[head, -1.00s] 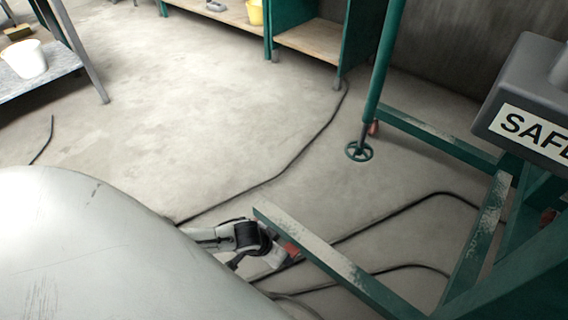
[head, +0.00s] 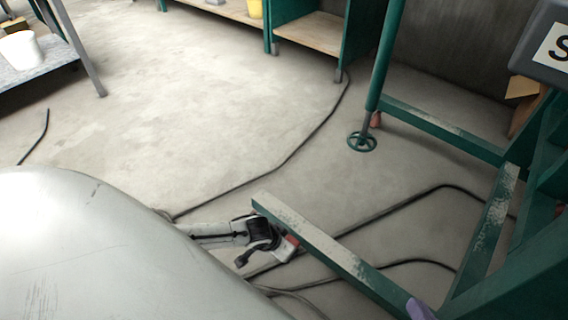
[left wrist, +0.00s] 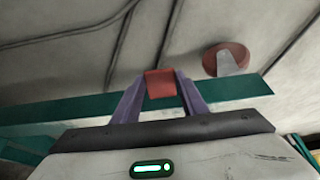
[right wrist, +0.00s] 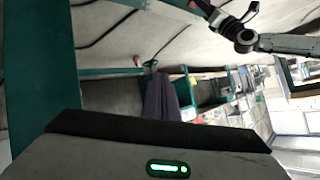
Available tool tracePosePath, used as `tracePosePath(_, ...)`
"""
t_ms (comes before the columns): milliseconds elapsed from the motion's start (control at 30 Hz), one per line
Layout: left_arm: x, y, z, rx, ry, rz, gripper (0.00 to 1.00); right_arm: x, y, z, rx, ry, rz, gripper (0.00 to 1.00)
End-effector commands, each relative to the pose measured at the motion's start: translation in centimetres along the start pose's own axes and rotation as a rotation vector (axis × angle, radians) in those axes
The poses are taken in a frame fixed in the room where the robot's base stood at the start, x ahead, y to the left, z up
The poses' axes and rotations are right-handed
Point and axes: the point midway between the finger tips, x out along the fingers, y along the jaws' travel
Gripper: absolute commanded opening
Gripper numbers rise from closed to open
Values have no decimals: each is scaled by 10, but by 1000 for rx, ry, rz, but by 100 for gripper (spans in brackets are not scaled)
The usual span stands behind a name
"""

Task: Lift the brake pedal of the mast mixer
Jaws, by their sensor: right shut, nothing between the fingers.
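The mast mixer's green base frame (head: 345,262) is at the right in the head view. The red brake pedal (left wrist: 160,83) fills the gap between the purple fingers of my left gripper (left wrist: 161,76), by a green beam in the left wrist view. The fingers lie close against both its sides. My right gripper (right wrist: 160,84) is shut and empty; only a purple finger part (head: 420,309) shows at the head view's bottom edge.
A red wheel (left wrist: 228,58) is right of the pedal in the left wrist view. Dark cables (head: 300,150) cross the floor. A green post with a small handwheel (head: 362,142) stands behind.

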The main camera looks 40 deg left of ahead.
Motion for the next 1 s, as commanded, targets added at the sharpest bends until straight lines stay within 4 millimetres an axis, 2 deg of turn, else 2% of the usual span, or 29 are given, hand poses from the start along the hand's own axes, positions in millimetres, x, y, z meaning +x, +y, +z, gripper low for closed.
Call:
tracePosePath(100, 0, 0, 0, 0, 0, 0, 17, 0, 0, 0, 0, -1, 1, 0)
tracePosePath(267, -4, -1, -4, -2, -32, -5, 17, -5, -1, -6, -7, -7, 10, 0)
tracePosePath(400, -11, -1, -12, -5, -130, -7, 17, 1, 14, 12, -23, -95, 62, 0)
tracePosePath(533, -10, -1, -16, -4, -255, -6, 17, 3, 21, 21, -33, -125, 83, 0)
tracePosePath(733, -12, -1, -20, -2, -381, -4, 17, 4, 21, 22, -32, -119, 80, 0)
tracePosePath(1000, -14, 0, -19, 1, -404, 0, 17, 4, 20, 21, -31, -116, 79, 0)
